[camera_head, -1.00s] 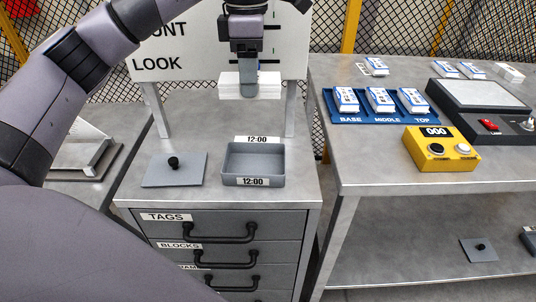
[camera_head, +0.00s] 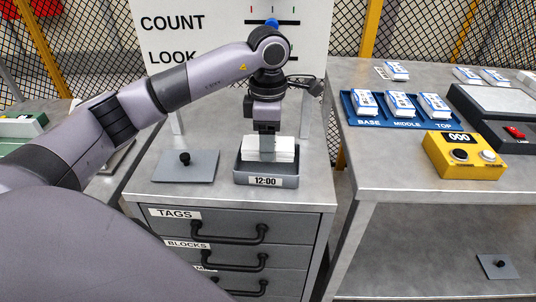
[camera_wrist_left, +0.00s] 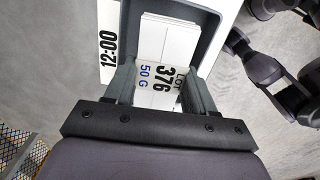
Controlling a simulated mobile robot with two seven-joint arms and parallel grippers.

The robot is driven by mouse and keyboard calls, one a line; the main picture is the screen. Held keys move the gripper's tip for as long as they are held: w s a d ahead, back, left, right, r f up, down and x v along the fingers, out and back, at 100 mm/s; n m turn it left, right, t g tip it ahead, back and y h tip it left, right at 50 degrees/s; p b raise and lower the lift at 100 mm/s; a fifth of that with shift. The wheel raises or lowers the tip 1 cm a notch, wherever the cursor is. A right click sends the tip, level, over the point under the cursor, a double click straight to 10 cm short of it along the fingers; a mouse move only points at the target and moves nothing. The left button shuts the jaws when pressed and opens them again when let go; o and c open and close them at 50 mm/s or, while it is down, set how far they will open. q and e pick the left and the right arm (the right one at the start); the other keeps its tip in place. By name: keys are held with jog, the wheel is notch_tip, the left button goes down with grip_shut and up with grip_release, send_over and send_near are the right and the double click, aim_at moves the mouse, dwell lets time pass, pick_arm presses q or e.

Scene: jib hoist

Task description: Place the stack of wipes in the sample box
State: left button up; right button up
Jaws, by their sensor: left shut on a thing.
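My left gripper (camera_head: 268,150) points down over the box and is shut on the stack. In the left wrist view the stack (camera_wrist_left: 160,65) shows a "LOT 376 50 G" print between the fingers of my left gripper (camera_wrist_left: 162,88), inside the walls of the box (camera_wrist_left: 207,40). Whether the stack touches the box floor is hidden.
A grey lid with a black knob (camera_head: 186,165) lies left of the box on the drawer cabinet (camera_head: 240,202). On the right bench are a blue tray (camera_head: 402,124) with several packs and a yellow counter box (camera_head: 464,156). A white sign board (camera_head: 215,22) stands behind.

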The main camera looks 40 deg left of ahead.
pick_arm(q)
notch_tip(320, 180, down, 4)
jog(key=shift+f, duration=0.1)
jog(key=shift+f, duration=0.15)
jog(key=o, duration=1.1)
jog(key=shift+c, duration=0.2)
